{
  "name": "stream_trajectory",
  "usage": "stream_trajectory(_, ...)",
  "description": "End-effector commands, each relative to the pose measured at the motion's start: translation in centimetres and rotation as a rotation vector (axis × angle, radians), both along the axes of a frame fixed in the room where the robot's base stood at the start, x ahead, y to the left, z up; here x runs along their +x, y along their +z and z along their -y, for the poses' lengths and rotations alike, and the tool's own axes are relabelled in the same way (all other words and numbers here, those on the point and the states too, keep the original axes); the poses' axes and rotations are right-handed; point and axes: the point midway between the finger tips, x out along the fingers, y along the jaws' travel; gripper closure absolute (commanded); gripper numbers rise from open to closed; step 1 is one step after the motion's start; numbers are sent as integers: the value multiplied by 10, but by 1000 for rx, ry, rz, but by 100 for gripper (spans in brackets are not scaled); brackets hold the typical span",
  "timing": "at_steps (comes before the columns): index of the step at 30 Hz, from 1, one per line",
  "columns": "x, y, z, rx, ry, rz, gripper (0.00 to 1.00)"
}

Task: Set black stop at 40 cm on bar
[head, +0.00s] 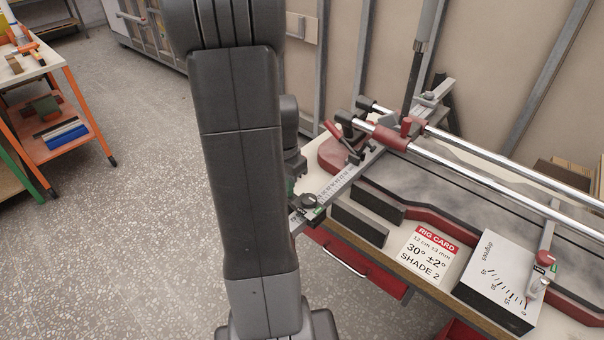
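The bar (335,185) is a pale metal rail with a printed scale, running from the lower left up to the right across the rig. A small black stop (308,202) with a round knob sits near the bar's near-left end, with green marks beside it. The scale numbers are too small to read, so I cannot tell its setting. My gripper (296,163) shows only in part, as dark pieces at the right edge of my arm, just above the stop. My arm hides the rest. I cannot tell whether the fingers are open or touch the stop.
A red-handled clamp (345,145) and two chrome rails (480,175) cross the rig to the right. Black blocks (360,222), a rig card (426,254) and a degree-scale block (500,280) lie in front. An orange cart (75,150) stands left. The floor between is clear.

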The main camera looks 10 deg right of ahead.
Motion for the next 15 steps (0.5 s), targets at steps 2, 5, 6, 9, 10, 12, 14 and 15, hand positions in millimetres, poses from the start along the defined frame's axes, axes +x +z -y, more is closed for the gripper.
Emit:
stream_trajectory(2,-11,0,-16,0,7,3,100)
stream_trajectory(5,-21,1,-29,0,6,3,100)
stream_trajectory(6,-24,1,-33,0,5,4,100)
stream_trajectory(9,-29,1,-38,0,3,3,100)
stream_trajectory(10,-30,1,-39,0,2,3,100)
stream_trajectory(12,-31,1,-39,-1,1,4,100)
stream_trajectory(14,-30,1,-39,-1,1,4,100)
stream_trajectory(15,-30,1,-39,-1,1,4,100)
